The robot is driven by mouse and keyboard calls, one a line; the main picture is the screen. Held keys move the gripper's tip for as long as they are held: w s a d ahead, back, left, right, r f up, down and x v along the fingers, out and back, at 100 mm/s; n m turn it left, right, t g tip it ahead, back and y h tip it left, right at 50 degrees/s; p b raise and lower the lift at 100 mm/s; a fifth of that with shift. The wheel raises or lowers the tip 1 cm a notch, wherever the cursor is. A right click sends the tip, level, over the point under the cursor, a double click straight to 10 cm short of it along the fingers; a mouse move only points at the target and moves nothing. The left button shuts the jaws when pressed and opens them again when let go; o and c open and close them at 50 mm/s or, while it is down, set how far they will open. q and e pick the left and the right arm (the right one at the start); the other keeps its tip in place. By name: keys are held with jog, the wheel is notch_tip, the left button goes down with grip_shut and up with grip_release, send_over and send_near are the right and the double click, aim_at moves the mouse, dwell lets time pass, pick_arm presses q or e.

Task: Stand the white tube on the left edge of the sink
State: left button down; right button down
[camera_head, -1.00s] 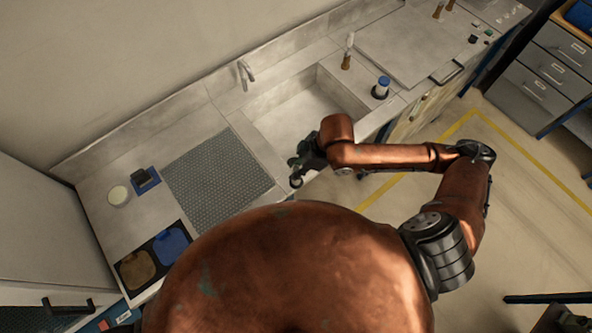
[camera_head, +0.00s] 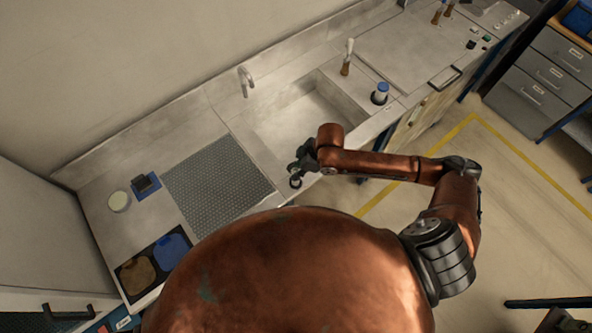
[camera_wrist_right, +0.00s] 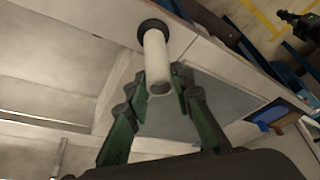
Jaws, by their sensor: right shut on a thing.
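The white tube (camera_wrist_right: 157,62) shows in the right wrist view with a black ring (camera_wrist_right: 153,27) at its far end. My right gripper (camera_wrist_right: 160,82) is shut on the tube, with its green fingers on either side. In the head view my right gripper (camera_head: 300,168) is over the front of the counter, by the near left corner of the sink (camera_head: 295,120). A dark ring shows just below the fingers there; the white of the tube is hidden. The left edge of the sink (camera_head: 248,150) is bare. My left gripper is out of view.
A grey textured mat (camera_head: 215,185) lies left of the sink. A tap (camera_head: 246,80) stands behind it. Trays (camera_head: 153,262) lie at the near left.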

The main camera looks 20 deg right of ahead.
jog(key=c, duration=1.7)
grip_release()
jog(key=shift+f, duration=0.1)
jog(key=b+v, duration=0.1)
jog(key=v, duration=1.1)
